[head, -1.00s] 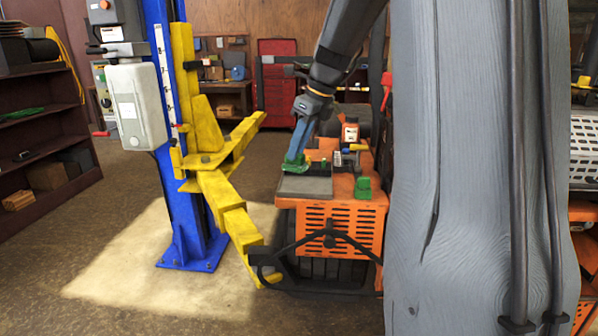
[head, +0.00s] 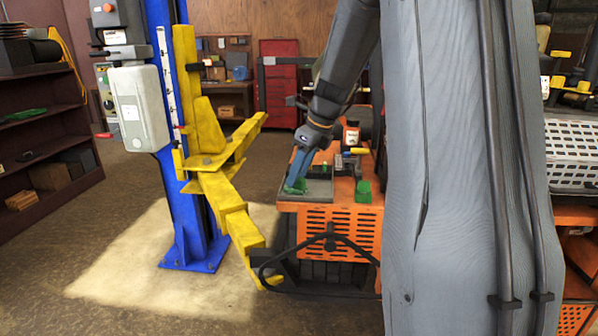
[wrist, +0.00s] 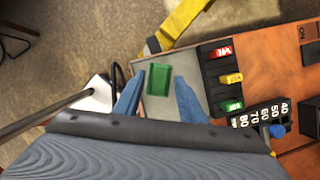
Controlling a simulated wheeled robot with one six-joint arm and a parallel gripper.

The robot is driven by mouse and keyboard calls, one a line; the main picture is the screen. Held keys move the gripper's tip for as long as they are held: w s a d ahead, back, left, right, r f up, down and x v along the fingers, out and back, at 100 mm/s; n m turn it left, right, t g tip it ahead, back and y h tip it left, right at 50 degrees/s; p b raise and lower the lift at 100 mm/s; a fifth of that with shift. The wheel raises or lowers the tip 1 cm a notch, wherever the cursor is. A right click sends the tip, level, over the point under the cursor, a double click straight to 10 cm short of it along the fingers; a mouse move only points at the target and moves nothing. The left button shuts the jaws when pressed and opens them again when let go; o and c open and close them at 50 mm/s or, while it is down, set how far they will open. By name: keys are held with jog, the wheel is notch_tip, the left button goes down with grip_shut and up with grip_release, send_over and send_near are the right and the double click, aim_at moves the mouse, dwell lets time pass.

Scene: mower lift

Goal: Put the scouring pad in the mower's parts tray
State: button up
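The green scouring pad (wrist: 159,80) appears to lie in the grey parts tray (wrist: 155,108) on the mower, towards its far side in the wrist view. My gripper (wrist: 160,76) is open, with one blue finger on each side of the pad and a gap showing at both. In the head view the pad (head: 295,187) shows at the low end of my gripper (head: 293,181), partly behind the fingers. The tray (head: 319,190) sits on top of the orange mower (head: 339,224).
A black holder with red, yellow and green tabs (wrist: 230,78) and a numbered dial strip (wrist: 258,115) stand right of the tray. A green block (head: 363,190) sits on the mower top. A yellow lift arm (head: 240,226) stands at the left.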

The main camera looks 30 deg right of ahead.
jog(key=shift+r, duration=0.15)
jog(key=b+v, duration=0.2)
jog(key=v, duration=1)
jog(key=s+a+f+n+g+h, duration=0.1)
jog(key=s+a+f+n, duration=0.8)
jog(key=f+n, duration=0.3)
jog(key=s+a+f+n+g+h, duration=0.1)
jog(key=s+a+f+n, duration=0.8)
jog(key=f+n, duration=0.4)
jog(key=a+n, duration=0.1)
jog(key=n, duration=0.3)
jog(key=shift+s, duration=0.2)
